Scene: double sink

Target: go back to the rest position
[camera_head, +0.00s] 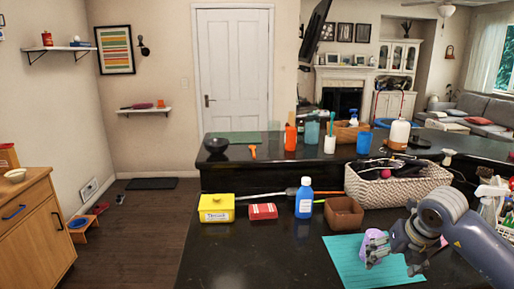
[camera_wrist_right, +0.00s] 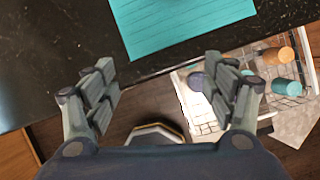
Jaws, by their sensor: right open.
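My right gripper (camera_head: 376,250) is at the lower right of the head view, over or beside the teal ribbed mat (camera_head: 350,270) on the dark counter. In the right wrist view its two fingers (camera_wrist_right: 157,80) are spread wide with nothing between them. The mat (camera_wrist_right: 180,22) lies beyond the fingertips there. A pinkish-purple item (camera_head: 373,236) shows right by the fingers in the head view, partly hidden by them; I cannot tell whether it touches them. My left gripper is not in view.
A brown box (camera_head: 344,214), blue bottle (camera_head: 304,198), red packet (camera_head: 263,212) and yellow tub (camera_head: 217,208) line the counter. A woven basket (camera_head: 398,187) stands behind my gripper. The wrist view shows a wire rack (camera_wrist_right: 290,84) with cups low at right.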

